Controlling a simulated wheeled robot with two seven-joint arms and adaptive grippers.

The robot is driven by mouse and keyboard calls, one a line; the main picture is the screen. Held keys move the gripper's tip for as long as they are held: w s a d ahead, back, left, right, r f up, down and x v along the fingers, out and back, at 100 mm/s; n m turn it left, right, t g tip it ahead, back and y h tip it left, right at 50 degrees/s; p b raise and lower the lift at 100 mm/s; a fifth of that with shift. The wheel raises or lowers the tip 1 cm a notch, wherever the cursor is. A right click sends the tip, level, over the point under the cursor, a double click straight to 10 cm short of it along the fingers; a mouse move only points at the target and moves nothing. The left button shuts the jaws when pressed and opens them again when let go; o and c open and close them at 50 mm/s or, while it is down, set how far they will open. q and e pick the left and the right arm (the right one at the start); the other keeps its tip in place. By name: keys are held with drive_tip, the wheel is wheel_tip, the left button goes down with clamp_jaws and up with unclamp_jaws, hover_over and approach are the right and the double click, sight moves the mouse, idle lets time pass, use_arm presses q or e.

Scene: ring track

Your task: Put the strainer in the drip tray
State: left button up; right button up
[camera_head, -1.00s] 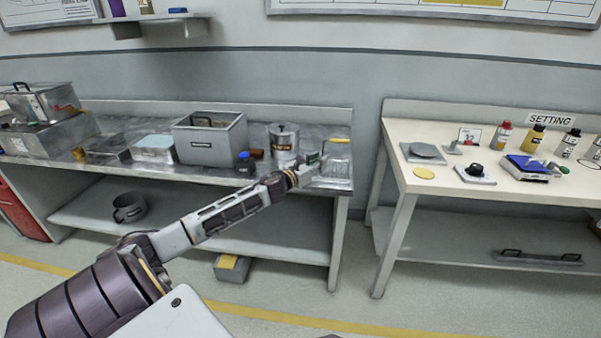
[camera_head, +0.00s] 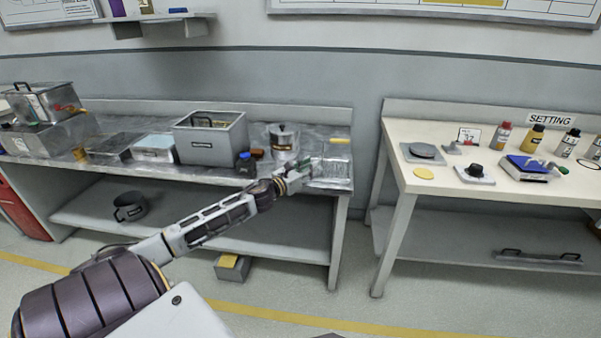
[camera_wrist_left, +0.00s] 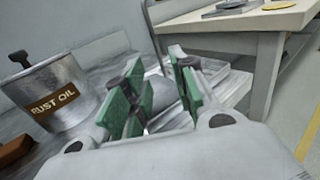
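My left gripper (camera_head: 313,167) is low over the right end of the metal bench, beside a shallow grey metal tray (camera_head: 333,174) that looks like the drip tray. In the left wrist view the green-padded fingers of my left gripper (camera_wrist_left: 158,80) stand apart with a gap between them. Pale metal pieces (camera_wrist_left: 213,76) lie just beyond the fingers; I cannot tell strainer from tray there. The strainer is not clearly made out in either view. My right gripper is not in view.
A lidded metal pot (camera_head: 283,143), labelled RUST OIL in the wrist view (camera_wrist_left: 57,92), stands left of the gripper. A floor gap separates the white table (camera_head: 440,180).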

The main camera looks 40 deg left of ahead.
use_arm(q)
drive_tip(key=shift+s+a+p, duration=0.1)
drive_tip(key=shift+s+p, duration=0.25)
drive_tip(key=shift+s, duration=1.75)
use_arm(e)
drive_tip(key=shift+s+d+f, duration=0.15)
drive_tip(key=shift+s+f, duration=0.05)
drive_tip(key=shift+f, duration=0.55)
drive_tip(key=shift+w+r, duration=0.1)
